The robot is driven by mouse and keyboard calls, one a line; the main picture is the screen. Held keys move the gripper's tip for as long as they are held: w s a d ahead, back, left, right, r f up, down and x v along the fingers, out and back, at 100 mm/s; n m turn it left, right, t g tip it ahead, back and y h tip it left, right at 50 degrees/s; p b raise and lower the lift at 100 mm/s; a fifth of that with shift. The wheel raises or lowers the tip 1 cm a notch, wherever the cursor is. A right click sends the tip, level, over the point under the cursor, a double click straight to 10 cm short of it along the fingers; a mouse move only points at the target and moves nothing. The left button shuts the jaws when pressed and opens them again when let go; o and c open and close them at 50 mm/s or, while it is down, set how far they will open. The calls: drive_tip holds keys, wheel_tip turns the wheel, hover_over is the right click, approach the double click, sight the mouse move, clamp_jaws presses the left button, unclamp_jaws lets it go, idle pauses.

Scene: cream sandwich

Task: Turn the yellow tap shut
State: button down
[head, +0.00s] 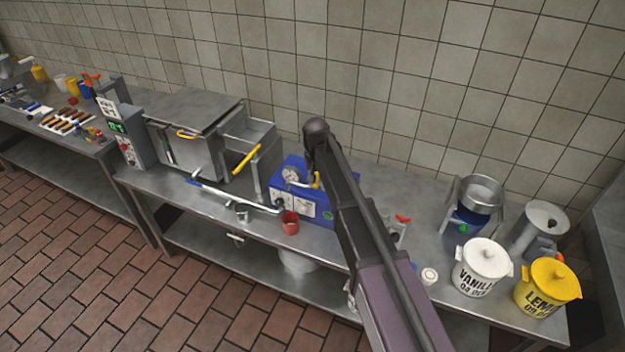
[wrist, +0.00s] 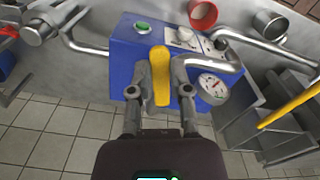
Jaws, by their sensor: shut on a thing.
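The yellow tap (wrist: 160,68) is a yellow lever handle on the blue machine (wrist: 124,50), pointing up the picture in the wrist view. My gripper (wrist: 160,92) has one finger on each side of the handle and is shut on it. In the head view the blue machine (head: 279,187) stands mid-bench, and a small part of the yellow tap (head: 317,181) shows beside my arm. My arm hides the gripper and the machine's right part there.
A pressure gauge (wrist: 212,86) and bent steel pipe (wrist: 228,60) sit close right of the gripper in the wrist view. A red cup (head: 290,222) stands before the machine. A steel tank (head: 247,150) with a yellow handle is left; white and yellow tubs (head: 547,290) are right.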

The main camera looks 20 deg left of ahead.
drive_tip(key=shift+w+d+n, duration=0.65)
drive_tip(key=shift+w+n, duration=0.1)
drive_tip(key=shift+n, duration=1.7)
drive_tip(key=shift+w+d+n, duration=0.6)
drive_tip(key=shift+w+n, duration=0.1)
drive_tip(key=shift+n, duration=1.7)
drive_tip(key=shift+w+d+n, duration=0.65)
drive_tip(key=shift+w+n, duration=0.1)
drive_tip(key=shift+n, duration=1.7)
drive_tip(key=c, duration=0.6)
unclamp_jaws()
drive_tip(key=shift+o, duration=0.2)
